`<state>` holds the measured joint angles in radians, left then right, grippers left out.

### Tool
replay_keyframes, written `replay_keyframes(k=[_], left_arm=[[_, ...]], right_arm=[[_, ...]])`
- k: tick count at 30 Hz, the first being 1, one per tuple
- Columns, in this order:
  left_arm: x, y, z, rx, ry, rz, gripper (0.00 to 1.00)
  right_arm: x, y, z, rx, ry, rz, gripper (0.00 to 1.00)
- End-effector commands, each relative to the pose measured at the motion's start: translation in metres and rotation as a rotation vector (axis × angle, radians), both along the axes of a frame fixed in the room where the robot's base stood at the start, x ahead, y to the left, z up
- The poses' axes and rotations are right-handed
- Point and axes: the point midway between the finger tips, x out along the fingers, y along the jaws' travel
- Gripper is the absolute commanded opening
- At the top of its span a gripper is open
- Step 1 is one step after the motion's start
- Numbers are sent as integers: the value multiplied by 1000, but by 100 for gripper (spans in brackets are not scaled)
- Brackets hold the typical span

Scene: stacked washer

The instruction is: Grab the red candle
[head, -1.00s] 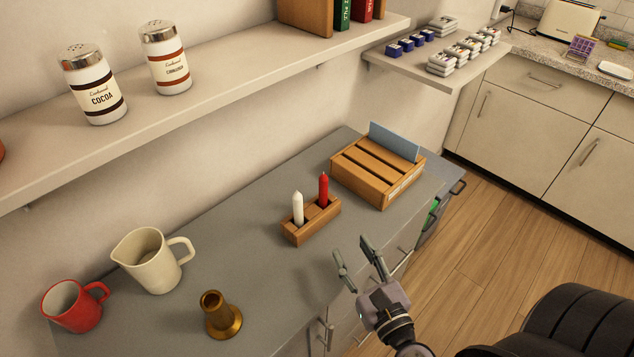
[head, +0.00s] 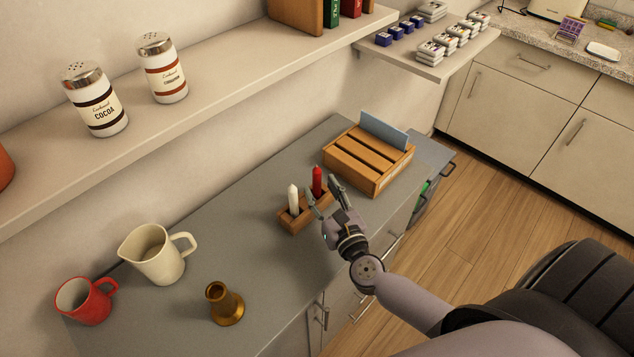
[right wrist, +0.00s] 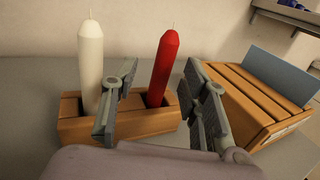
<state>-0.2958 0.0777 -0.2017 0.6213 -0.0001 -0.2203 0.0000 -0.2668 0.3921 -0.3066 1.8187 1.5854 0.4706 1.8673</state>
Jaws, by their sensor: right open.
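The red candle (head: 317,181) stands upright in the right slot of a small wooden holder (head: 291,226) on the grey counter. A white candle (head: 293,199) stands in the left slot. My right gripper (head: 322,193) is open at the near side of the holder. In the right wrist view the red candle (right wrist: 164,66) shows between the two fingers of my right gripper (right wrist: 160,105), beyond them. The left finger hides part of the holder (right wrist: 75,130) between the white candle (right wrist: 90,65) and the red one. Contact with the red candle cannot be made out. My left gripper is not in view.
A slatted wooden box (head: 370,165) with a blue card stands just right of the holder. A brass candlestick (head: 224,304), a cream jug (head: 154,256) and a red mug (head: 85,301) are on the left. A shelf (head: 190,105) runs above the counter.

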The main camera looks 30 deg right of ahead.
Motion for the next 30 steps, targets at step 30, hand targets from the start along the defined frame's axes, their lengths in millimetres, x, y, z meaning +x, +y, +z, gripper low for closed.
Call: replay_keyframes(k=[30], left_arm=[[-6, 3, 15, 4, 8, 2, 36]], right_arm=[[43, -8, 2, -2, -1, -1, 12]])
